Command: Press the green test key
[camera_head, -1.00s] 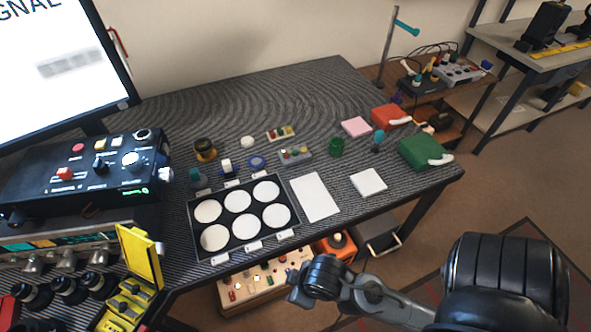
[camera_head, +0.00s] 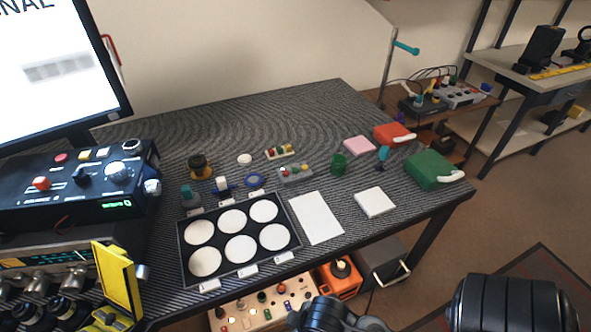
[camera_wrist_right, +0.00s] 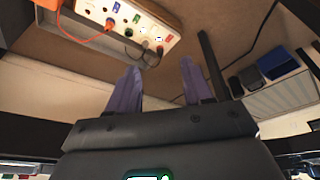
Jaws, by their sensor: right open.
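A small grey box (camera_head: 294,176) with several coloured round keys sits mid-table, behind the white sheet. A small pale strip (camera_head: 281,152) with red, yellow and green bits lies behind it. A dark control box (camera_head: 80,185) with a red key, knobs and a green-lit display stands at the left. I cannot tell for sure which key is the green test key. My right gripper (camera_wrist_right: 160,80) shows two purple fingers, apart and empty, in the wrist view. In the head view only parts of my right arm show, at the bottom right. My left gripper is not in view.
A black tray (camera_head: 187,266) with several white discs lies at the table front. A white sheet (camera_head: 316,217), a green case (camera_head: 433,169) and a green cup (camera_head: 338,164) are to its right. A power strip (camera_wrist_right: 125,22) with cables shows in the wrist view. The back of the table is clear.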

